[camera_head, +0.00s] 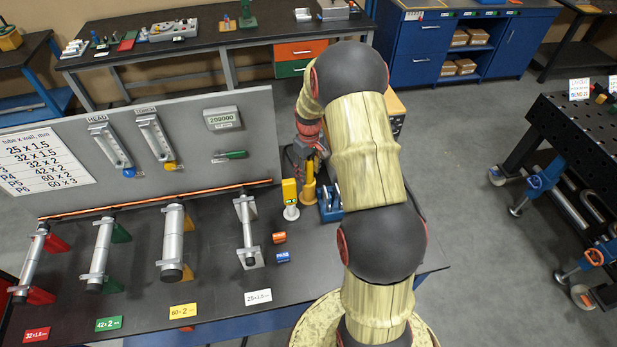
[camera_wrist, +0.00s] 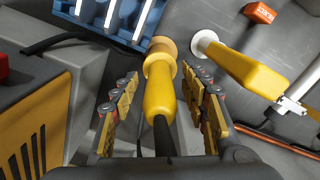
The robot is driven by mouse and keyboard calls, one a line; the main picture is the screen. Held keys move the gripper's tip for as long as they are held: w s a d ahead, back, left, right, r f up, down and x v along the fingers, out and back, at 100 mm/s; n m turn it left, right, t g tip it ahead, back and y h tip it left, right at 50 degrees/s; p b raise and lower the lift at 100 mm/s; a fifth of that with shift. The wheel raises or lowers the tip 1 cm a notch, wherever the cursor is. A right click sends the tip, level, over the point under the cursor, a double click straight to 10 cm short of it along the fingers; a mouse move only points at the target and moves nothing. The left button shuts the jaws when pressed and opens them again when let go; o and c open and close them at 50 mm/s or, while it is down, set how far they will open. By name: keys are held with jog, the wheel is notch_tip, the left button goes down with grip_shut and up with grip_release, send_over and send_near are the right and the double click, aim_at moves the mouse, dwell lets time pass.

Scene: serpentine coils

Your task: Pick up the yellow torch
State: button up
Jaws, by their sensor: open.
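The yellow torch (camera_wrist: 160,98) stands between the two fingers of my gripper (camera_wrist: 165,88) in the wrist view. It has a tan round collar at its far end and a dark lower part running back toward the palm. Gaps show between the torch and the fingers on both sides, so the gripper is open around it. In the head view the torch (camera_head: 309,186) stands upright on the bench, and my gripper (camera_head: 308,160) is just at it, partly hidden by my arm.
A yellow device on a white round base (camera_head: 291,198) stands close left of the torch. A blue slotted rack (camera_head: 330,208) is close on the right. Orange (camera_head: 279,237) and blue (camera_head: 283,257) blocks lie nearer the front. A grey panel (camera_head: 262,150) stands behind the bench's left part.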

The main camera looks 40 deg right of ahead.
notch_tip(320, 180, down, 2)
jog(key=shift+f, duration=0.15)
jog(key=c, duration=0.3)
jog(key=c, duration=0.8)
grip_shut()
